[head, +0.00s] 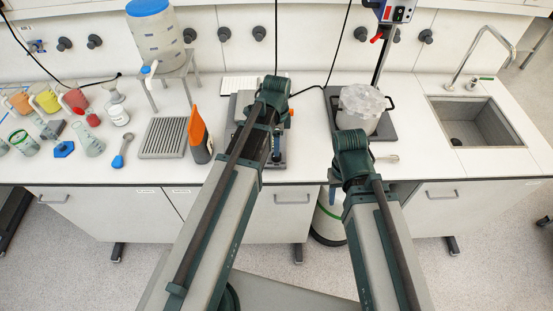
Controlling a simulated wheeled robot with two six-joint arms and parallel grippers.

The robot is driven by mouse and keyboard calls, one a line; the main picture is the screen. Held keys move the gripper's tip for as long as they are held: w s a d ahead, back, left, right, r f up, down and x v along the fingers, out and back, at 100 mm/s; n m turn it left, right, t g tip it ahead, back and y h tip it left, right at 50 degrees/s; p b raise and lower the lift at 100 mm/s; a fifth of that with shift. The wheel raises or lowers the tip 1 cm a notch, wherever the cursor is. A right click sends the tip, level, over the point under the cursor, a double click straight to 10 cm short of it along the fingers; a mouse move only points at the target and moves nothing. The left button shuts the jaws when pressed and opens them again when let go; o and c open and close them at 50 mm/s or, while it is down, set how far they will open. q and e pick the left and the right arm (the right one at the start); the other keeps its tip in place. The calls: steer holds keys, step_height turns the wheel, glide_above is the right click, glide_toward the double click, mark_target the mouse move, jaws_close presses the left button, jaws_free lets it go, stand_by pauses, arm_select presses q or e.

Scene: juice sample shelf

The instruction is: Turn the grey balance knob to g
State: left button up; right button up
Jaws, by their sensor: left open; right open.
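A grey bench device (243,103), which looks like the balance, stands on the worktop at the middle, largely hidden behind my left arm. I cannot make out its grey knob or any g marking. My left gripper (278,152) is over the front of this device, mostly covered by its own arm; it is open. I cannot tell whether it touches anything. My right gripper (333,190) is at the worktop's front edge, right of the device and apart from it, mostly hidden by its arm; it is open.
A clear vessel (362,106) sits on a dark base at right. A sink (476,122) is further right. Several jars and flasks crowd the far left.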

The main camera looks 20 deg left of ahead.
arm_select(q)
step_height(320, 180, down, 5)
steer(key=b, duration=0.4)
jaws_close()
